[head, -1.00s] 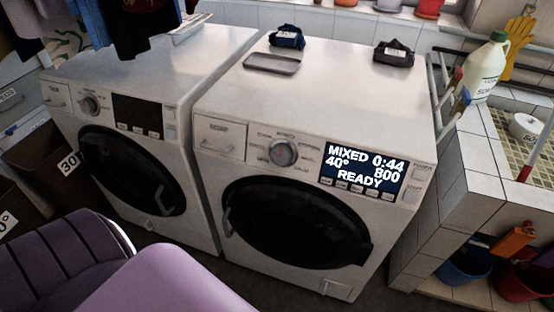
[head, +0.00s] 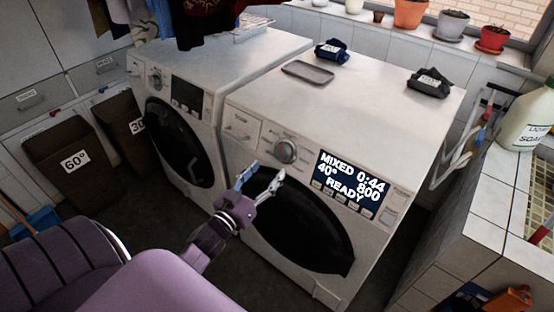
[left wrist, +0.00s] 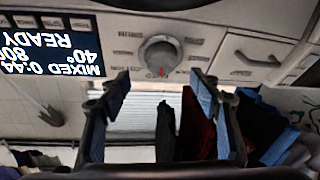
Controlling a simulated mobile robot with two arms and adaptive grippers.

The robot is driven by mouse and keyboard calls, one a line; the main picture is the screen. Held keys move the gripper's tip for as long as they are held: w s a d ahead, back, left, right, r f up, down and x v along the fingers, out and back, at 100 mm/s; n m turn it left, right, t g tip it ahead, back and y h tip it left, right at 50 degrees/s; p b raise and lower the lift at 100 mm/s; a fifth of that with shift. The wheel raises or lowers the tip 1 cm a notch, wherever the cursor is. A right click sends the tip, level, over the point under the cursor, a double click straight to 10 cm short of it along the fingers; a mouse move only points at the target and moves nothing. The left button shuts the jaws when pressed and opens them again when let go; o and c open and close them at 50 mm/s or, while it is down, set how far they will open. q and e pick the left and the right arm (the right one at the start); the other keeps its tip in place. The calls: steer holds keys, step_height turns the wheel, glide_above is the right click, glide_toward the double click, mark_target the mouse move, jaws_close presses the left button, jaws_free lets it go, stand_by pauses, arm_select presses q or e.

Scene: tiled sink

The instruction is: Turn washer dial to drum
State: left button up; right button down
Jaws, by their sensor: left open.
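The right washer (head: 330,110) has a round silver dial (head: 286,150) on its front panel, left of a lit display (head: 349,183) reading MIXED, 40°, 0:44, 800, READY. My left gripper (head: 262,178) is open and empty, in front of the panel, just below and left of the dial. In the left wrist view, which is upside down, the dial (left wrist: 160,54) sits centred beyond the spread fingers (left wrist: 160,82), and a red mark shows on it. The fingers appear apart from the dial. My right gripper is out of view.
A second washer (head: 184,110) stands to the left. Brown bins (head: 70,150) stand at left; a tiled counter (head: 490,195) stands at right.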

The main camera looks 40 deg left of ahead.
mark_target(281, 155)
arm_select(q)
steer(key=w, duration=0.3)
steer(key=shift+w+a+p, duration=0.3)
steer(key=shift+w+a, duration=0.05)
steer(key=shift+w, duration=0.05)
steer(key=w, duration=0.3)
steer(key=shift+d, duration=0.1)
steer(key=shift+w+f, duration=0.15)
steer(key=shift+w, duration=0.2)
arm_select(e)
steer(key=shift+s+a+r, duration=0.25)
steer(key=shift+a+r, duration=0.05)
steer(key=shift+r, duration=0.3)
arm_select(q)
steer(key=c, duration=1.2)
steer(key=shift+o, duration=0.2)
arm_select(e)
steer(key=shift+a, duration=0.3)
